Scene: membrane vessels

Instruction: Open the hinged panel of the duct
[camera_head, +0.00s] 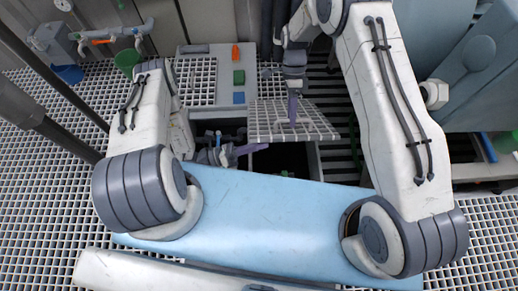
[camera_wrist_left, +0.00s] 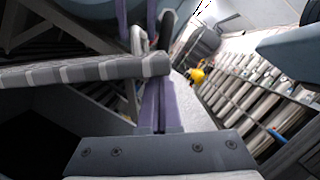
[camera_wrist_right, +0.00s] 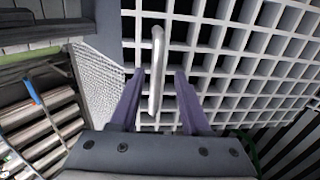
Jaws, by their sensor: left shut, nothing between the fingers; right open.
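The hinged panel (camera_head: 275,118) is a pale grid plate standing tilted up over the dark duct opening (camera_head: 285,162) in the head view. Its striped edge (camera_wrist_left: 75,70) crosses the left wrist view. My left gripper (camera_head: 250,149) is shut and empty, low at the opening; its fingers (camera_wrist_left: 158,95) lie close by the panel's edge, and I cannot tell if they touch it. My right gripper (camera_head: 293,108) is open over the panel's grid face. In the right wrist view a silver bar handle (camera_wrist_right: 157,65) shows between and beyond its purple fingers (camera_wrist_right: 158,88).
A grey grid plate (camera_head: 193,78) lies left of the panel, with green (camera_head: 239,77), orange (camera_head: 235,53) and blue (camera_head: 238,98) blocks beside it. Dark slats (camera_head: 340,110) run to the right of the opening. A green bucket (camera_head: 127,60) and pipes stand at the upper left.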

